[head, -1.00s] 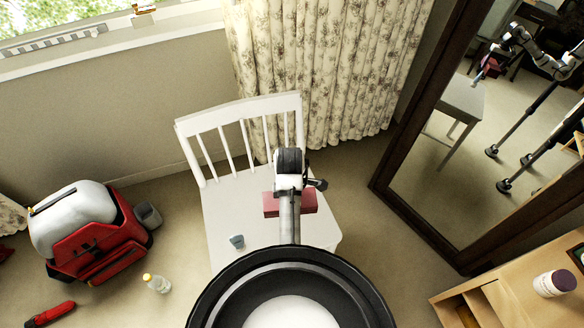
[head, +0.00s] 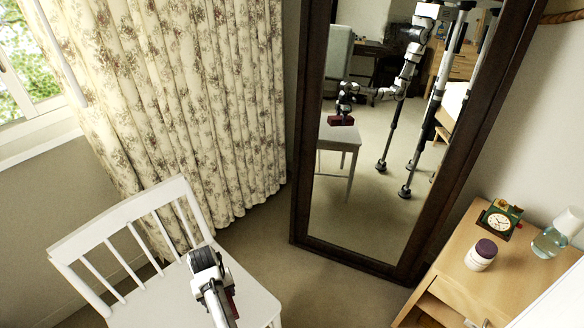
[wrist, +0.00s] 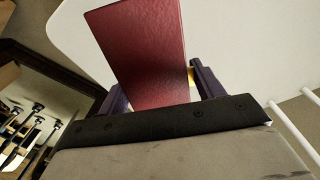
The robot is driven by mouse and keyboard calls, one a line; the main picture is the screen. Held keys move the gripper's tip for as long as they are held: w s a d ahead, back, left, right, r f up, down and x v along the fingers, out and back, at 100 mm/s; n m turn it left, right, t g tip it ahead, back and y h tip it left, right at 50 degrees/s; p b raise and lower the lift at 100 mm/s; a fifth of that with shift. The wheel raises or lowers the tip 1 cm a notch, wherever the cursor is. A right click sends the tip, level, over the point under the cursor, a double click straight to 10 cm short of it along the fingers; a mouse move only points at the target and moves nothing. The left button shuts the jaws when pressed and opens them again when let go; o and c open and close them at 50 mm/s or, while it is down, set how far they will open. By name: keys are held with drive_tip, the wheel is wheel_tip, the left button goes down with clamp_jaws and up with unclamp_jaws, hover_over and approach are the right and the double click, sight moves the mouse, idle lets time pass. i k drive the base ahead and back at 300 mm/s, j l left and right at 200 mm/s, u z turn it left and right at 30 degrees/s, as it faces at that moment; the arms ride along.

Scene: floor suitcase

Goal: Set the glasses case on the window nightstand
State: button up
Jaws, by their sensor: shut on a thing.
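The glasses case, a dark red flat-faced box (wrist: 140,50), sits between the two dark fingers of my gripper (wrist: 160,88) in the wrist view. The fingers are shut on it. In the head view my gripper (head: 212,280) is over the white chair (head: 160,295), and only a sliver of the case (head: 233,300) shows beside it. I cannot tell whether the case touches the seat. A wooden nightstand (head: 510,282) stands at the right, apart from my gripper; the frames do not make clear whether it is the window nightstand.
The nightstand carries a clock (head: 497,221), a purple-lidded jar (head: 481,254) and a glass bottle (head: 548,243), with bare wood in front. A dark-framed mirror (head: 298,200) stands between chair and nightstand. A floral curtain (head: 200,110) hangs behind the chair.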

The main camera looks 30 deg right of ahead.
sight(513, 290)
drive_tip(key=j+z, duration=0.15)
drive_tip(key=z, duration=0.3)
drive_tip(key=k+j+z, duration=0.1)
drive_tip(key=z, duration=0.35)
